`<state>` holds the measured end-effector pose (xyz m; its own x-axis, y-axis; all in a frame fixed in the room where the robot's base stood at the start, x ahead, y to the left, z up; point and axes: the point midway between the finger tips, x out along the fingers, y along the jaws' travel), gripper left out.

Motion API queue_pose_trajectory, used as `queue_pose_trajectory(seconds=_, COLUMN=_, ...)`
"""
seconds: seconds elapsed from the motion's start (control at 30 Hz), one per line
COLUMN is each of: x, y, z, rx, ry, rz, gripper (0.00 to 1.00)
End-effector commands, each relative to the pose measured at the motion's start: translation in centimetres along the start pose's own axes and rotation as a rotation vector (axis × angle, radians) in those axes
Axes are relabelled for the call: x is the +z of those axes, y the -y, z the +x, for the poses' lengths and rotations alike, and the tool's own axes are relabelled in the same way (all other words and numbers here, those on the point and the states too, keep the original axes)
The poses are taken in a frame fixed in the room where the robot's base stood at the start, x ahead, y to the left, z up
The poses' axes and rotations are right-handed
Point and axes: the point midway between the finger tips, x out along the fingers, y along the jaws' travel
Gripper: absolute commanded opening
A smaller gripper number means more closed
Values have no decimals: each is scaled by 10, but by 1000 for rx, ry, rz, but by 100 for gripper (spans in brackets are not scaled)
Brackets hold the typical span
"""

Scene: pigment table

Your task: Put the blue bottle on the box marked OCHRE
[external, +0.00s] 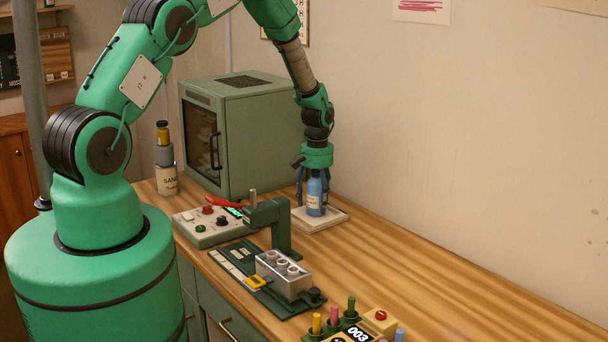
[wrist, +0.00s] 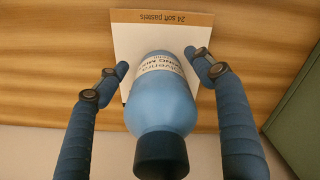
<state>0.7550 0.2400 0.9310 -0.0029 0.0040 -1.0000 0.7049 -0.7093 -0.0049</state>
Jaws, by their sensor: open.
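The blue bottle (external: 316,194) with a dark cap stands upright on a flat, pale box (external: 336,216) beside the green cabinet. In the wrist view the blue bottle (wrist: 160,103) has a white label, and the box (wrist: 127,42) under it reads "24 soft pastels". My gripper (external: 313,201) is open around the bottle, pointing down. In the wrist view its fingers (wrist: 156,62) stand on both sides of the bottle, with gaps showing on each side. No marking OCHRE is legible in either view.
A green cabinet (external: 250,130) stands left of the bottle. A control box (external: 208,229) and a press stand (external: 268,217) with a metal block (external: 284,273) are in front. Several coloured pegs stand at the front edge. The table's right side (external: 440,270) is clear.

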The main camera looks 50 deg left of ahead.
Motion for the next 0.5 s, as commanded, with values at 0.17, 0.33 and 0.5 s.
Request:
queue_pose_trajectory(seconds=0.17, x=-1, y=0, z=-16, rx=1, ry=-2, rz=0, gripper=67)
queue_pose_trajectory(seconds=0.33, x=-1, y=-1, z=-39, rx=2, ry=-3, rz=0, gripper=67)
queue_pose_trajectory(seconds=0.5, x=-1, y=0, z=-65, rx=1, ry=-3, rz=0, gripper=67)
